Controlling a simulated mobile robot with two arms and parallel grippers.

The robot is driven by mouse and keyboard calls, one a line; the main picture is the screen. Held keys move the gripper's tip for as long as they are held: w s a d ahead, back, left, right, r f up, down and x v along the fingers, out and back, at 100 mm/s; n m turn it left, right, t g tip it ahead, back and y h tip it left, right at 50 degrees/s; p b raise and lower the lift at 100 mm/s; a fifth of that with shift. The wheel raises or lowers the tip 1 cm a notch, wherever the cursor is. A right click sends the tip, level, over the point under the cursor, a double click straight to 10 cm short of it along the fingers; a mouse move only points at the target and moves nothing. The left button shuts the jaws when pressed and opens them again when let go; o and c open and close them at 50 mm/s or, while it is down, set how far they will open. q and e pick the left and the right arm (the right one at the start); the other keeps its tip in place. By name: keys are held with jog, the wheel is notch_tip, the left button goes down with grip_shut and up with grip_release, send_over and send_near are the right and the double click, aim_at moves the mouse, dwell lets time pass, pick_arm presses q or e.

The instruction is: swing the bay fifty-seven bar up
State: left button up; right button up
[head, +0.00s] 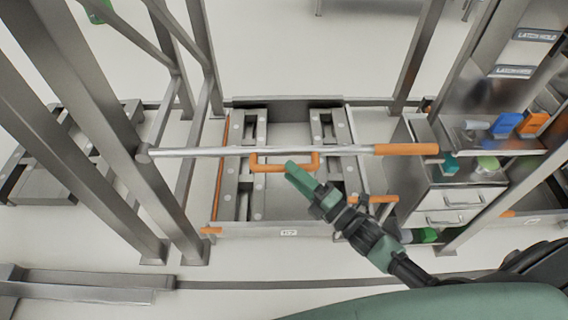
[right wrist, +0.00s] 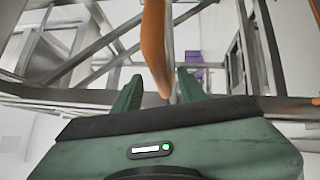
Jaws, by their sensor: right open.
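A silver bar (head: 240,152) with an orange sleeve (head: 405,149) at its right end lies level across the front of a bay. A U-shaped orange handle (head: 268,168) hangs at the middle of the bar. My right gripper (head: 293,170) is at the right part of this handle, with its green fingers open. In the right wrist view, an orange curved piece (right wrist: 155,45) reaches down to the gap between the open fingers (right wrist: 160,88); I cannot tell whether they touch it. My left gripper is not in view.
The bay's tray (head: 265,230) carries a small label, too small to read surely. Steel posts (head: 185,220) stand at left. A drawer cabinet (head: 455,198) with blue and orange items on the shelf above stands at right. A floor rail (head: 90,282) runs in front.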

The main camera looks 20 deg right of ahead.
jog(key=x, duration=0.2)
jog(key=shift+w+a, duration=0.1)
jog(key=shift+w, duration=0.15)
jog(key=shift+w+a, duration=0.2)
jog(key=shift+w, duration=0.1)
jog(key=c, duration=0.7)
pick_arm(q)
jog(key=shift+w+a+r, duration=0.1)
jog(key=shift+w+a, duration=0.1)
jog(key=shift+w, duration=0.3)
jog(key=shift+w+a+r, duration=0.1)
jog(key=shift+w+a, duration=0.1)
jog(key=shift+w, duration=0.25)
pick_arm(e)
grip_shut()
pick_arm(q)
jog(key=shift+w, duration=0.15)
